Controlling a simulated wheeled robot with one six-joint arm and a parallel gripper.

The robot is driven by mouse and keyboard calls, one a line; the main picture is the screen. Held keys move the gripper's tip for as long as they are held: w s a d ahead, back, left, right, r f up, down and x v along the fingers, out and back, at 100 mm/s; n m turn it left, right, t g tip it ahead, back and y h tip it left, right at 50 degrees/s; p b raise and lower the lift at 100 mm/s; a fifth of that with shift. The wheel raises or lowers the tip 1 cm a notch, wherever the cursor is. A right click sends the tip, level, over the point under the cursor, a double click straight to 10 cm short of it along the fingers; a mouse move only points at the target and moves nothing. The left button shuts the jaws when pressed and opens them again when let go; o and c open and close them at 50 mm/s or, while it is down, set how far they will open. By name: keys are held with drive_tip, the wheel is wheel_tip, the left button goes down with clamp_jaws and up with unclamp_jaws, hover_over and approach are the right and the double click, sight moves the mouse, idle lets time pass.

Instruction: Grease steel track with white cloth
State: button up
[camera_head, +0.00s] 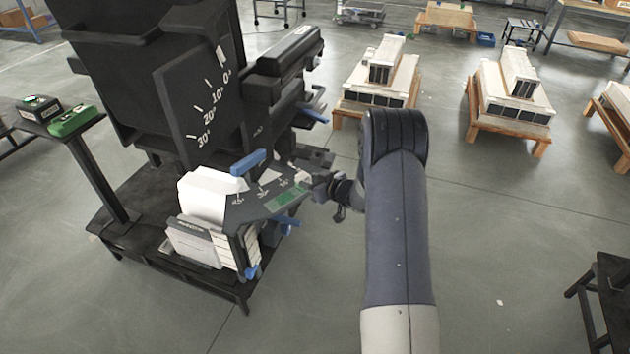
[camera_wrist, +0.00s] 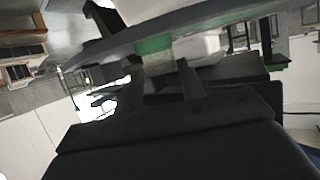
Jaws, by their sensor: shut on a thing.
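My gripper (camera_head: 322,186) reaches from the right to the black machine and is shut at the end of a grey plate, which I take for the steel track (camera_head: 245,206). A small white piece, likely the white cloth (camera_head: 302,177), shows right at the fingertips; most of it is hidden. A green patch (camera_head: 287,198) lies on the plate beside the gripper. In the wrist view, the fingers (camera_wrist: 165,78) stand close below the grey band and its green patch (camera_wrist: 154,45).
The black machine (camera_head: 150,75) with an angle scale stands left of my arm. A white block (camera_head: 205,195) and blue handles (camera_head: 248,162) crowd the plate.

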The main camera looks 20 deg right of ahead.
drive_tip(key=shift+s+a+b, duration=1.6)
drive_tip(key=shift+s+a, duration=0.1)
drive_tip(key=shift+a, duration=1.75)
drive_tip(key=shift+s+a+b, duration=1.55)
drive_tip(key=shift+s+a, duration=0.15)
drive_tip(key=shift+a, duration=1.75)
drive_tip(key=w+d+p, duration=0.3)
drive_tip(key=w+d, duration=0.1)
drive_tip(key=d, duration=0.4)
drive_tip(key=w+d+p, duration=0.4)
drive_tip(key=d, duration=0.5)
drive_tip(key=shift+w+f, duration=0.15)
drive_tip(key=shift+p, duration=0.3)
drive_tip(key=shift+r+p, duration=1.1)
drive_tip(key=shift+r, duration=0.45)
